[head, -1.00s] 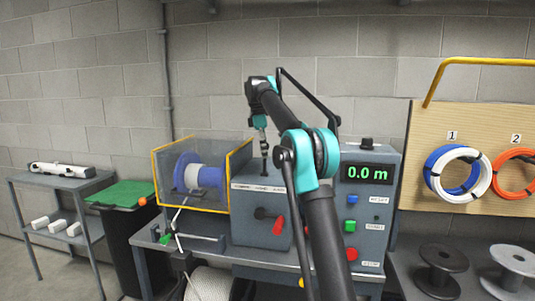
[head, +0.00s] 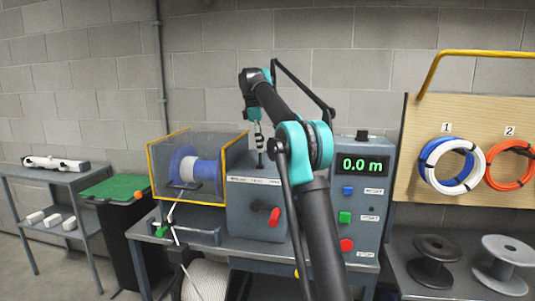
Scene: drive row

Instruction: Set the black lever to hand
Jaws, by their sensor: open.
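The black lever (head: 260,161) stands on top of the grey drive box (head: 249,209), above a pale label strip (head: 253,180) whose words are too small to read. My gripper (head: 258,146) is open and points down at the lever's top. It is small in this view, and I cannot tell whether its fingers touch the lever or stand around it. My arm comes up from the lower right and hides the right part of the drive box.
A yellow-framed clear guard (head: 150,172) over a blue reel (head: 183,168) stands left. Right is a control panel (head: 362,205) reading 0.0 m. Open space lies above the box.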

